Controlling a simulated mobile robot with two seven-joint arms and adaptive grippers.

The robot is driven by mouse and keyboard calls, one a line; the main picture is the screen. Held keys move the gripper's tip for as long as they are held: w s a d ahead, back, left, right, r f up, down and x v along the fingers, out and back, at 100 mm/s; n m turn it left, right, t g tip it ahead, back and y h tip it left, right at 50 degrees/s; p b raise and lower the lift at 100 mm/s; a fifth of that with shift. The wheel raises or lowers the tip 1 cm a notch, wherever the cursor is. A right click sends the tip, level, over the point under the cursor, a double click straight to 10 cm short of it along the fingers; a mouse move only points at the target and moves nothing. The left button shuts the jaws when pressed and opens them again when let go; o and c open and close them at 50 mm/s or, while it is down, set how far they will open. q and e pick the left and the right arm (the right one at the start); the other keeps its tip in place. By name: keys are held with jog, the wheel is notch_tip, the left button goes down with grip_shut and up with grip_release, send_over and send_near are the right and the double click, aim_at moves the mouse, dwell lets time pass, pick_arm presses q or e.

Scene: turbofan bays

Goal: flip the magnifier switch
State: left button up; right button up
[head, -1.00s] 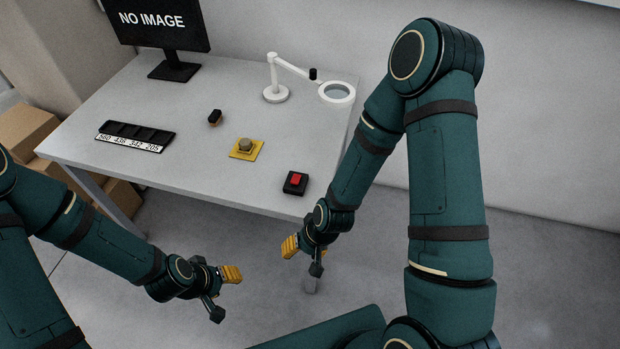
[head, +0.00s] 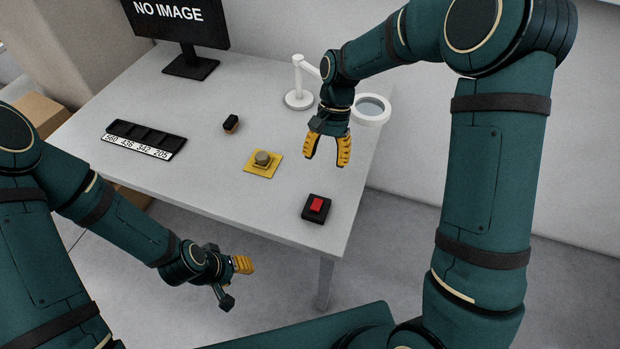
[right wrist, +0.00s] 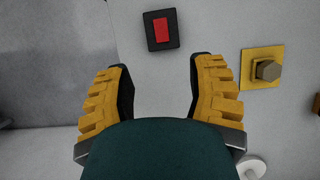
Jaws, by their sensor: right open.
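The magnifier (head: 299,101) is a white lamp with a ring lens, at the back right of the table in the head view; my right arm hides part of its stalk. A red rocker switch (head: 317,204) on a black box sits near the table's front right corner. It also shows at the top of the right wrist view (right wrist: 162,32). My right gripper (head: 326,160) is open and empty, above the table, between magnifier and red switch, pointing down. Its fingers show apart in the wrist view (right wrist: 163,66). My left gripper (head: 236,283) is open and empty in front of the table.
A yellow plate with a grey knob (head: 263,159) lies left of the red switch. A small black-and-brown object (head: 231,123), a black numbered tray (head: 146,139) and a monitor (head: 190,66) stand farther left. The table (head: 215,185) is otherwise bare.

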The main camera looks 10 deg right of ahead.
aim_at(317, 204)
jog(key=b+x, duration=0.2)
jog(key=x, duration=1)
jog(key=shift+w+f, duration=0.15)
pick_arm(q)
jog(key=shift+f+b, duration=0.3)
jog(key=shift+f, duration=0.9)
pick_arm(e)
jog(key=shift+a+f, duration=0.1)
jog(key=shift+f, duration=0.5)
jog(key=shift+o, duration=0.2)
jog(key=shift+s, duration=0.2)
grip_shut()
